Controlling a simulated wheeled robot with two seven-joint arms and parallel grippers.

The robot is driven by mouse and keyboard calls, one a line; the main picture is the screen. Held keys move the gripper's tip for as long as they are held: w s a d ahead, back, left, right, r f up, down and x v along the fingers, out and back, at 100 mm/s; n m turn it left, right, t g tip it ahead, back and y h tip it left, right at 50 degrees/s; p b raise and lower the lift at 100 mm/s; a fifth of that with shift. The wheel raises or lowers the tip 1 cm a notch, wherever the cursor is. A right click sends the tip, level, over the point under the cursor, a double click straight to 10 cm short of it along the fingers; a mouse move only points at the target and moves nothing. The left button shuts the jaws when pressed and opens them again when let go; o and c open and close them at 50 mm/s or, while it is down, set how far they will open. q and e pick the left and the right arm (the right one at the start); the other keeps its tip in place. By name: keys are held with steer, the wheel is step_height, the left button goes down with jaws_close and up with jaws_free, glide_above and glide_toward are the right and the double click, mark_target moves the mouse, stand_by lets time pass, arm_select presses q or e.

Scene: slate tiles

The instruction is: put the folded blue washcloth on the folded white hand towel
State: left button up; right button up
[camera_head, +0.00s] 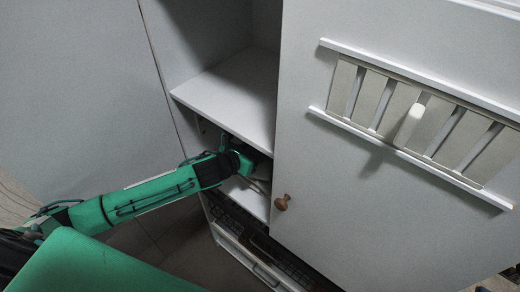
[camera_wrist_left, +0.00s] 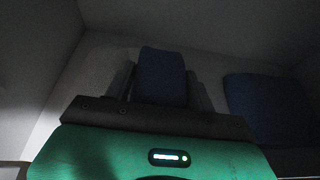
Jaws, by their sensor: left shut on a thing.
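My left gripper (camera_wrist_left: 160,82) is shut on a dark blue folded cloth, which looks like the blue washcloth (camera_wrist_left: 162,70), held between its two fingers in the left wrist view. In the head view my left arm reaches into the lower compartment of a cabinet, and the fingers and cloth are hidden there. A second dark blue thing (camera_wrist_left: 268,105) lies to the right of the gripper, apart from it. I cannot make out the folded white hand towel for certain; the pale surface behind the fingers is too dim to tell. My right gripper is not in view.
A white shelf board (camera_head: 232,100) lies just above my left wrist. A large pale door panel (camera_head: 365,215) with a wooden knob (camera_head: 282,202) stands close on the right. A slatted rack (camera_head: 410,120) is on that panel. A rack or drawer (camera_head: 245,250) sits below.

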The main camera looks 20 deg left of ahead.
mark_target(260, 153)
arm_select(q)
steer(key=shift+w+d, duration=0.3)
steer(key=shift+w, duration=0.6)
steer(key=shift+w+d+r, duration=0.1)
steer(key=shift+w, duration=0.25)
step_height(260, 153, down, 4)
steer(key=shift+r+p, duration=0.2)
steer(key=shift+p, duration=0.55)
steer(key=shift+w+f, duration=0.1)
steer(key=shift+f, duration=0.1)
steer(key=o, duration=1)
steer(key=shift+o, duration=0.2)
steer(key=shift+r, duration=0.15)
